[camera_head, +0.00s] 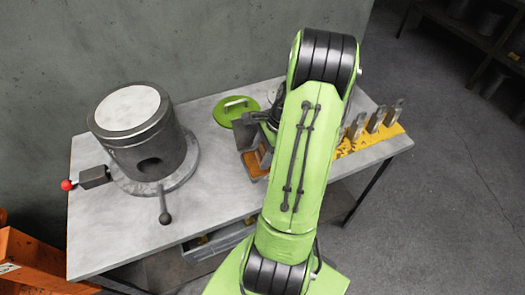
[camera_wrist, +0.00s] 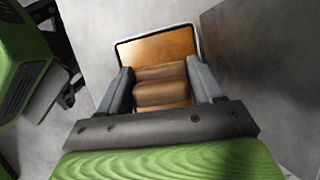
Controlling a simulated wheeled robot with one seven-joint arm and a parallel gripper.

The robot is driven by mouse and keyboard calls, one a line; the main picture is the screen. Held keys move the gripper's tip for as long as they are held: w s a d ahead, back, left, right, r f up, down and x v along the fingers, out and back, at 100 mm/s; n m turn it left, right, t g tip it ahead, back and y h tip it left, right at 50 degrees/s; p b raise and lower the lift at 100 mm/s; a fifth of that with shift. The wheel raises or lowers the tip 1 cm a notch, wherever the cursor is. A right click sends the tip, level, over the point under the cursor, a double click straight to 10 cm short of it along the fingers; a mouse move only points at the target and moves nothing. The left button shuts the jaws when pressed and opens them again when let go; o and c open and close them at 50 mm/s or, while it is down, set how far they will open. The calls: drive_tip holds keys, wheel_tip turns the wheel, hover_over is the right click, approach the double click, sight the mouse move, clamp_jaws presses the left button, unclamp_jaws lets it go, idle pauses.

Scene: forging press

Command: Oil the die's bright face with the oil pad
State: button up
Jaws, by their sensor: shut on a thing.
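The die looks like a dark cylinder (camera_head: 150,150) standing upright on the left of the table in the head view. Its pale, bright round face (camera_head: 128,107) points up, and nothing touches it. My gripper (camera_wrist: 160,84) is shut on a brown ridged block, which looks like the oil pad's grip (camera_wrist: 162,95). Beyond the block, an amber surface (camera_wrist: 158,48) with a dark border shows in the wrist view. I cannot tell whether it is part of the pad or a tray under it.
A lever with a red knob (camera_head: 67,185) sticks out left of the die, and another lever (camera_head: 164,208) in front. A green round lid (camera_head: 236,112) lies behind. A yellow rack (camera_head: 373,140) with several metal pieces is at right. Bare table (camera_head: 217,195) lies between.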

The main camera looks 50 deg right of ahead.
sight(263, 148)
drive_tip(key=shift+a, duration=0.1)
wheel_tip(263, 148, up, 7)
drive_tip(key=p, duration=0.7)
drive_tip(key=shift+r, duration=0.1)
